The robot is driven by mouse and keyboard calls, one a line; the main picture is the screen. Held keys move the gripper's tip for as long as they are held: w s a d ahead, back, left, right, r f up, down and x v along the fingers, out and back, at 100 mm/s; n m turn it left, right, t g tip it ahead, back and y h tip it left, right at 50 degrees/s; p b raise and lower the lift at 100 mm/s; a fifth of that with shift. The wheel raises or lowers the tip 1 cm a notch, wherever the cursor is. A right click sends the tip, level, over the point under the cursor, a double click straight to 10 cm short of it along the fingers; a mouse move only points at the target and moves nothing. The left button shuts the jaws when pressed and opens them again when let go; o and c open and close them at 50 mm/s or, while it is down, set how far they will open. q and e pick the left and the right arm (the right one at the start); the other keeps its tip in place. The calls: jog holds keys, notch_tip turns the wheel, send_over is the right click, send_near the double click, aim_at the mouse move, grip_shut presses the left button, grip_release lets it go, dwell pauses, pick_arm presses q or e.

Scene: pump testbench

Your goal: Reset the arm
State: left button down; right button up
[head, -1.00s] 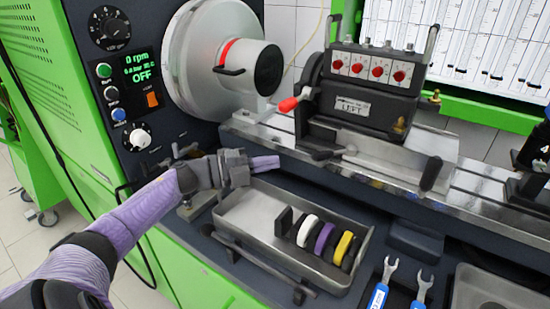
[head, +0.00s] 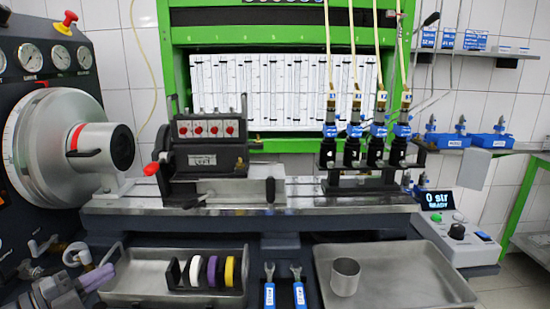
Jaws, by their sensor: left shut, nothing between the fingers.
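My left gripper (head: 103,273) is at the lower left of the head view, with purple fingers shut and nothing between them. Its fingers are over the left end of the metal tray (head: 135,289), apart from the rings in it as far as I can see. Most of my left arm is below the picture edge. My right gripper is not in view.
A rack of white, purple and yellow rings (head: 212,271) stands in the tray. Two blue-handled wrenches (head: 269,294) lie beside it. A right tray (head: 430,283) holds a metal cup (head: 345,277). The pump (head: 208,160) and several injectors (head: 351,148) stand on the rail behind.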

pick_arm(q)
jog(key=s+d+f+n+g+y, duration=0.1)
jog(key=s+d+f+n+y, duration=0.1)
jog(key=d+f+n+y, duration=0.35)
jog(key=s+d+f+n+y, duration=0.25)
jog(key=f+n+y, duration=0.35)
jog(key=f+n, duration=0.3)
jog(key=s+d+f+n+g+h, duration=0.1)
jog(key=s+d+f+n+g, duration=0.15)
jog(key=s+d+g, duration=0.55)
jog(key=s+d+f+n+g+h, duration=0.1)
jog(key=s+d+n+g, duration=0.25)
jog(key=s, duration=0.85)
jog(key=s+a+f+g+y, duration=0.1)
jog(key=s+f, duration=0.1)
jog(key=f, duration=0.8)
jog(key=s+a+f+g, duration=0.1)
jog(key=s+f, duration=0.2)
jog(key=f, duration=0.7)
jog(key=s+a+f, duration=0.2)
jog(key=s+f, duration=0.2)
jog(key=s, duration=0.2)
jog(key=s+a+f+g, duration=0.1)
jog(key=s+a+f, duration=0.1)
jog(key=s+f, duration=0.2)
jog(key=s, duration=0.2)
jog(key=shift+s+f, duration=0.15)
jog(key=shift+s, duration=0.25)
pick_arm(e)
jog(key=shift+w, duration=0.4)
